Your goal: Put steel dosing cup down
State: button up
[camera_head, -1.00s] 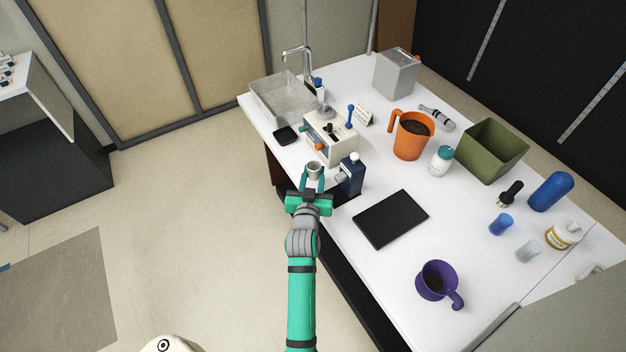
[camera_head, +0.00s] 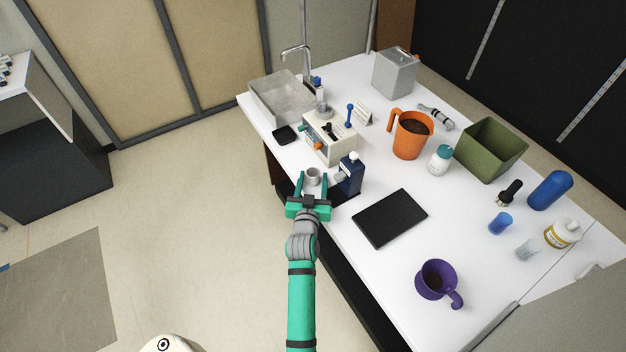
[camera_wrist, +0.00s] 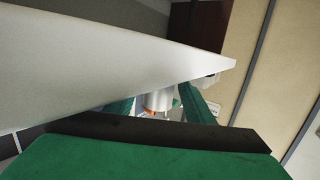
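The steel dosing cup (camera_head: 313,177) stands upright in front of the cream coffee machine, near the left front edge of the white table. My gripper (camera_head: 312,184) is open, with one green finger on each side of the cup and gaps between fingers and cup. In the wrist view the cup (camera_wrist: 158,101) shows between the spread fingers (camera_wrist: 160,106), partly hidden by the gripper's dark palm. Its base is hard to see in the head view.
The cream machine (camera_head: 330,137) stands just behind the cup. A black flat pad (camera_head: 391,218) lies further right. The white table's front edge (camera_head: 345,243) runs close to my arm.

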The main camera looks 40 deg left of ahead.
jog(key=shift+r, duration=0.15)
jog(key=v, duration=1.2)
jog(key=shift+w, duration=0.1)
dwell(0.3)
